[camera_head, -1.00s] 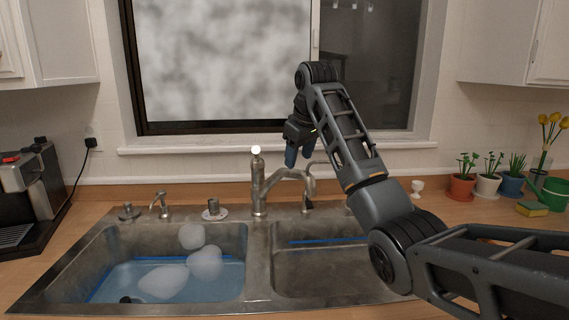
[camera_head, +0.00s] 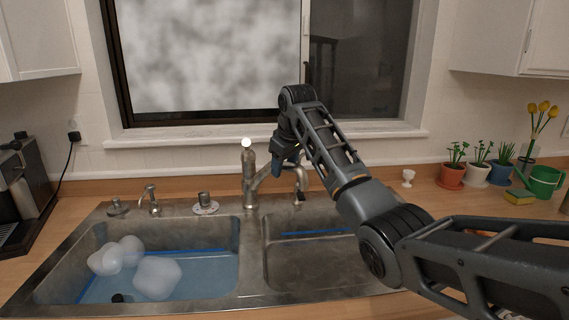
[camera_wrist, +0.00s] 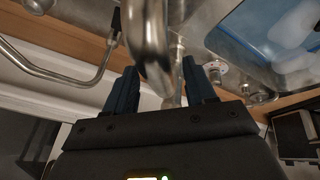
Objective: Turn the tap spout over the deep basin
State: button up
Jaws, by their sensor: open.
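The metal tap (camera_head: 249,178) stands on the sink deck behind the divider between the basins. Its spout (camera_head: 262,178) reaches to the right, over the right basin's back edge, partly hidden by my gripper (camera_head: 285,163). In the wrist view, the spout (camera_wrist: 146,32) passes between the two blue fingers of my gripper (camera_wrist: 159,68), which are open on either side of it. I cannot tell whether they touch it. The left basin (camera_head: 90,245) holds blue water and white foam lumps. The right basin (camera_head: 300,262) has no foam; which one is deeper is not clear.
A slim curved tube (camera_wrist: 65,78) is close by the left finger in the wrist view. A soap pump (camera_head: 150,198) and fittings line the deck at left. A coffee machine (camera_head: 22,190) stands far left; potted plants (camera_head: 452,177) and a watering can (camera_head: 546,182) stand at right.

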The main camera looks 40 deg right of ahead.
jog(key=shift+c, duration=0.3)
grip_shut()
dwell(0.3)
